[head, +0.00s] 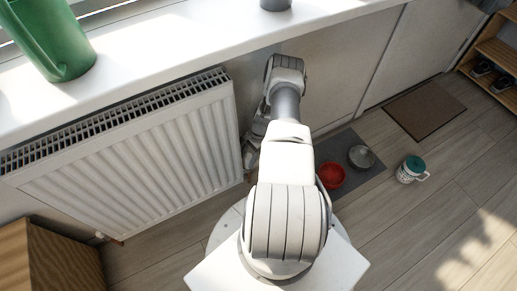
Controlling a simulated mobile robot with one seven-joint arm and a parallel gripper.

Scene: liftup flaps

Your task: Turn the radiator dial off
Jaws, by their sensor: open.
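The white ribbed radiator (135,150) hangs on the wall below the windowsill, left of my arm. I cannot make out its dial for certain. A small pale fitting with a pipe (101,236) shows at its lower left corner. My gripper (248,152) is beside the radiator's right end, pointing down, partly hidden behind my own arm. It looks open, and I see nothing held in it. Whether it touches anything at the radiator's right end cannot be told.
A green watering can or jug (52,42) and a grey pot (275,4) stand on the white windowsill (165,55). A red bowl (331,175), metal bowl (361,157) and lidded mug (411,170) are on the right. A wooden cabinet (50,260) stands lower left.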

